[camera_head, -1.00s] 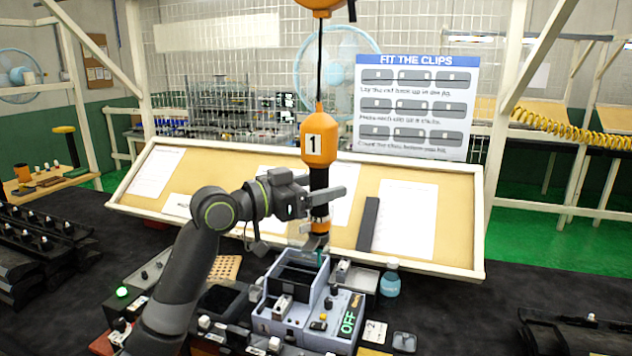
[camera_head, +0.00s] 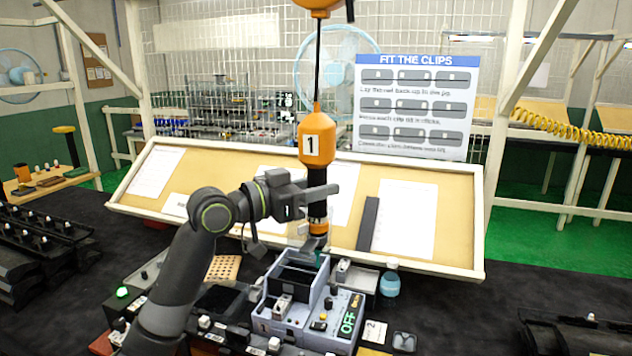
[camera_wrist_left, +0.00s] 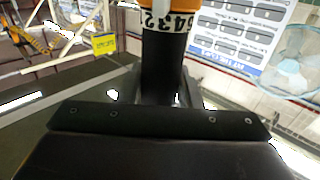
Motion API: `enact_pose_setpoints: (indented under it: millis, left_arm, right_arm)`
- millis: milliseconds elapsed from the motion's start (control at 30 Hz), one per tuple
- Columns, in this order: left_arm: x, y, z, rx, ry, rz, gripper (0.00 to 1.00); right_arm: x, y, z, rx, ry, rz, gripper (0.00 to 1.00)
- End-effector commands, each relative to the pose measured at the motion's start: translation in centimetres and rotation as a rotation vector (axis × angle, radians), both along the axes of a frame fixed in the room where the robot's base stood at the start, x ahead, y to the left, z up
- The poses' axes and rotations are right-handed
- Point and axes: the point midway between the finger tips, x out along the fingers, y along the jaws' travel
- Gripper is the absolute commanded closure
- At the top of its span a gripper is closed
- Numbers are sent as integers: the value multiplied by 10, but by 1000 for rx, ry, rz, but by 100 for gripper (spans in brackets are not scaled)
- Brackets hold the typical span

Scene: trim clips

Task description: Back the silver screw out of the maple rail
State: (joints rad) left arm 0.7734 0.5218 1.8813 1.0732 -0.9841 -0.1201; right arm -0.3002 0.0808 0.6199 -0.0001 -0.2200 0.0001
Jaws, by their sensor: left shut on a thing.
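A hanging driver with an orange top marked 1 (camera_head: 316,143) and a black grip hangs upright from a cable. My left gripper (camera_head: 322,197) is shut on its black grip. The grip (camera_wrist_left: 163,65) also stands upright in the left wrist view, beyond the dark gripper body. The driver's lower end is just above the back of a grey fixture (camera_head: 291,325), by a small teal part (camera_head: 319,258). I cannot tell whether they touch. I cannot make out a silver screw or a maple rail. My right gripper is not in view.
The fixture has a green OFF display (camera_head: 348,322). A sloped tan board (camera_head: 400,258) rises behind. Dark trim pieces (camera_head: 35,240) lie at left.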

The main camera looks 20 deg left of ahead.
Motion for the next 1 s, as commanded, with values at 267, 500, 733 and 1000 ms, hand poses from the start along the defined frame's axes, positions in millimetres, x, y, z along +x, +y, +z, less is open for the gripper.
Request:
enact_pose_setpoints:
  millis: [267,500,733,1000]
  left_arm:
    - [-30,16,0,6,4,3,100]
    - [-46,22,-12,4,7,0,100]
    - [-45,22,-34,3,8,0,100]
    - [-45,22,-77,4,10,0,100]
  right_arm:
    - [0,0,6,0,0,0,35]
    - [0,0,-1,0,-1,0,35]
    - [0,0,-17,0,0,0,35]
    - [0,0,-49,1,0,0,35]
